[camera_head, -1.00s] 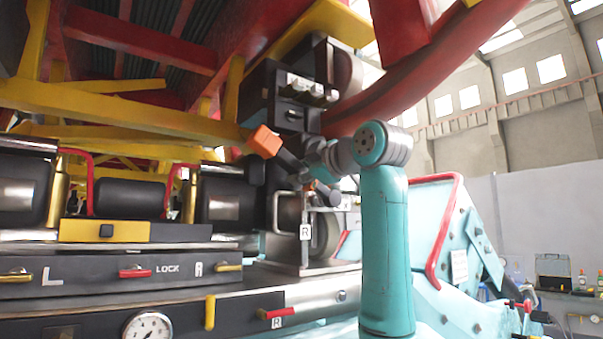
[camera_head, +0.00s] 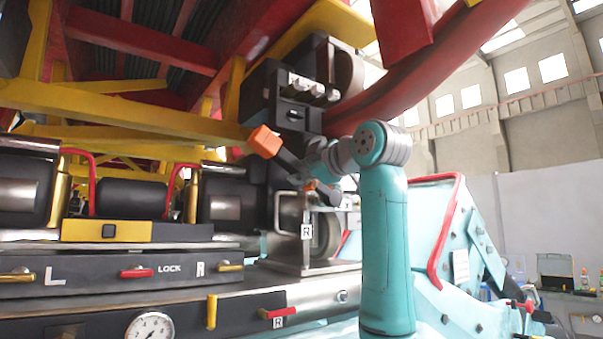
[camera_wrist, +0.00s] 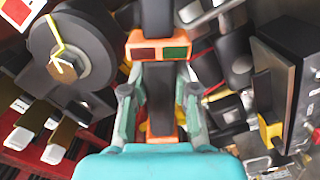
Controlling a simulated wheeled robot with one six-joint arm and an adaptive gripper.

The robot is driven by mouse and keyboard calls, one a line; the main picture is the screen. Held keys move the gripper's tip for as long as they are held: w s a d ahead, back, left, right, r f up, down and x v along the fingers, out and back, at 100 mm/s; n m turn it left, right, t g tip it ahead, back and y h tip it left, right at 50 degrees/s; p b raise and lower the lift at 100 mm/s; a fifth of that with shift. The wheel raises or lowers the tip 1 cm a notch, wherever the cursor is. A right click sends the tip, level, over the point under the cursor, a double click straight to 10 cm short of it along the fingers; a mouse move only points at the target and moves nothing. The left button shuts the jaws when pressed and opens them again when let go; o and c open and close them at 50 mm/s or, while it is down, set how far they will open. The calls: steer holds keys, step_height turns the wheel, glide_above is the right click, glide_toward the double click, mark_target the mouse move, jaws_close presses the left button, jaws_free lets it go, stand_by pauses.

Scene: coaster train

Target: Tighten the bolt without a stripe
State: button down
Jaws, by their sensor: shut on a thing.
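My gripper (camera_wrist: 158,100) is shut on a dark long-handled tool (camera_wrist: 157,18) with an orange collar bearing a red and a green panel. In the head view the tool's orange end (camera_head: 265,141) points up and left, in front of the black wheel block; my gripper (camera_head: 312,165) is behind it to the right. In the wrist view a gold hex bolt head (camera_wrist: 63,68) sits on a round dark wheel at left, with a yellow stripe across it. I cannot make out a bolt without a stripe. The tool's far end is unclear.
A black block with several pale cylinders (camera_head: 305,86) stands above the tool. A wheel bracket marked R (camera_head: 306,231) is below. The red curved rail (camera_head: 390,85) and yellow beams (camera_head: 120,112) crowd the space overhead. A black box (camera_wrist: 285,85) is close at right in the wrist view.

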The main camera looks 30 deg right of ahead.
stand_by(0.9)
steer(key=shift+s+r, duration=0.1)
steer(key=shift+s, duration=2.25)
